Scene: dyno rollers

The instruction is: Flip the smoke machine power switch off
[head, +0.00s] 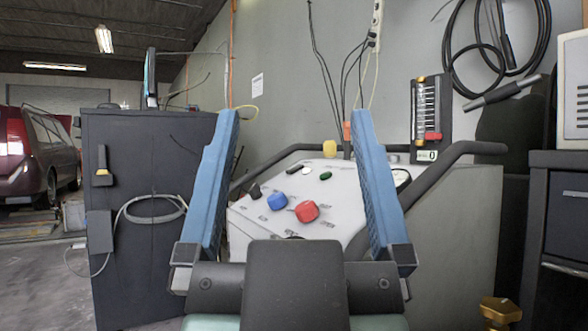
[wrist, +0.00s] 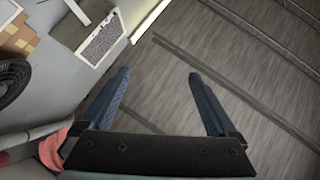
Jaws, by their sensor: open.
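The smoke machine (head: 450,215) appears to be the light grey cabinet with a sloped control panel, ahead in the head view. Its panel carries a blue knob (head: 277,201), a red knob (head: 307,211), a small green control (head: 325,176) and a black control (head: 294,169). A small black lever-like part (head: 255,191) sits at the panel's left edge. I cannot tell which is the power switch, or its position. My gripper (head: 293,112) is open and empty, its blue fingers pointing up in front of the panel. It also shows in the wrist view (wrist: 158,74), over a ribbed grey surface.
A dark cabinet (head: 140,240) stands left with a looped cable. A black rail (head: 440,165) curves around the machine. A dark drawer unit (head: 560,215) stands right. A brass-coloured object (head: 500,310) is low at right. A red car (head: 38,150) is far left.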

